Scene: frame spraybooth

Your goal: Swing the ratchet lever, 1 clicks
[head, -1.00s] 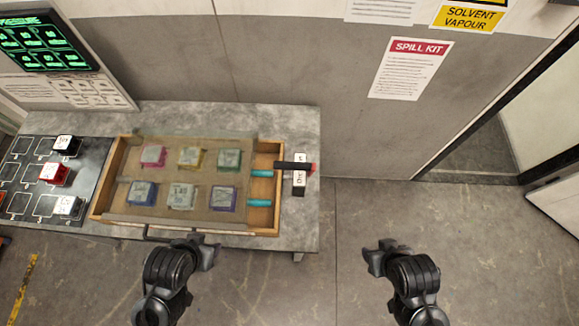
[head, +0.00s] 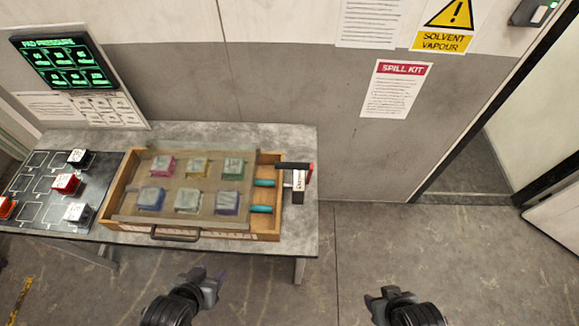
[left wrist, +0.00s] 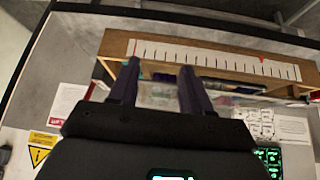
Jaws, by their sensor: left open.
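The ratchet lever (head: 294,166) is a dark bar with a red end at the right side of a wooden frame box (head: 267,227) on the grey table. It points right, over a small black-and-white labelled block (head: 299,183). My left gripper (head: 214,284) is open and empty, in front of the table and below the box. Its two fingers (left wrist: 158,82) stand apart in the left wrist view, with a ticked pale scale strip (left wrist: 205,57) beyond them. My right gripper (head: 385,297) is over the floor, right of the table; its jaw opening is unclear. Neither gripper touches the lever.
The box holds several coloured blocks under a clear cover, with two teal cylinders (head: 263,183) near the lever and a dark front handle (head: 175,236). A black board (head: 45,190) with blocks lies left. A green-lit screen (head: 66,62) stands behind. Floor right of the table is clear.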

